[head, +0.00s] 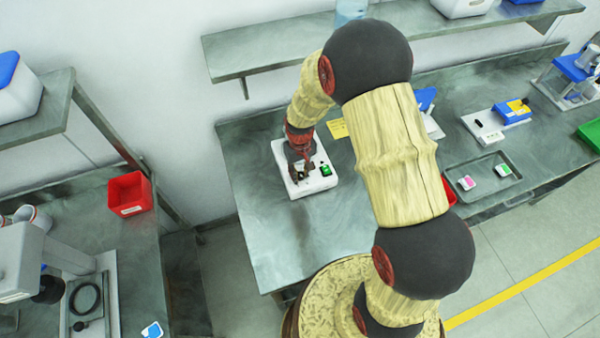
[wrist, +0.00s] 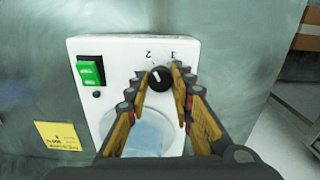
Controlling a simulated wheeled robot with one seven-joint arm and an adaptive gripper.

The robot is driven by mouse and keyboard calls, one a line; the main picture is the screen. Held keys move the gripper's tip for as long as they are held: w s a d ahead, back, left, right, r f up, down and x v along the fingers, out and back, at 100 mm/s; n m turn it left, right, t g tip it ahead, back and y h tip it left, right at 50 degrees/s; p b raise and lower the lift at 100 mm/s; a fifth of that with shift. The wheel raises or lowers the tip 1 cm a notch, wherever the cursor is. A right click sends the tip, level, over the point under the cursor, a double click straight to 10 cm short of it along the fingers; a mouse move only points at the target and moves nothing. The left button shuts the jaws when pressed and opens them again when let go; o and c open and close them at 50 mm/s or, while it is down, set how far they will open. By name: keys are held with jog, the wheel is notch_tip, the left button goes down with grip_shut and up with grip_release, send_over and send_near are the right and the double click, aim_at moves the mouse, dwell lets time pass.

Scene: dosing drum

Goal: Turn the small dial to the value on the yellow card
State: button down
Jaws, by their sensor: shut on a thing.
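The small dial (wrist: 160,79) is a round black knob with a white pointer mark, on the top face of a white device (wrist: 112,48). Printed digits, with a 2 readable, stand beside the dial, upside down in the wrist view. My gripper (wrist: 161,78) is shut on the dial, one finger on each side. In the head view my gripper (head: 299,172) is over the white device (head: 318,187) and hides the dial. The yellow card (wrist: 58,136) lies on the bench beside the device; its writing is too small to read. It also shows in the head view (head: 338,129).
A green switch (wrist: 90,71) is on the device. A pale round dish (wrist: 150,132) shows below the dial, partly hidden by my fingers. A tray with small items (head: 458,199) lies right on the bench. A red bin (head: 130,194) stands on the left bench.

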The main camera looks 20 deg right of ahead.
aim_at(300, 174)
jog(key=m, duration=0.5)
jog(key=shift+m, duration=0.3)
jog(key=m, duration=0.5)
jog(key=shift+m+b, duration=0.3)
jog(key=c, duration=1.6)
grip_release()
jog(key=shift+o, duration=0.3)
jog(key=shift+r, duration=0.1)
notch_tip(300, 174, up, 12)
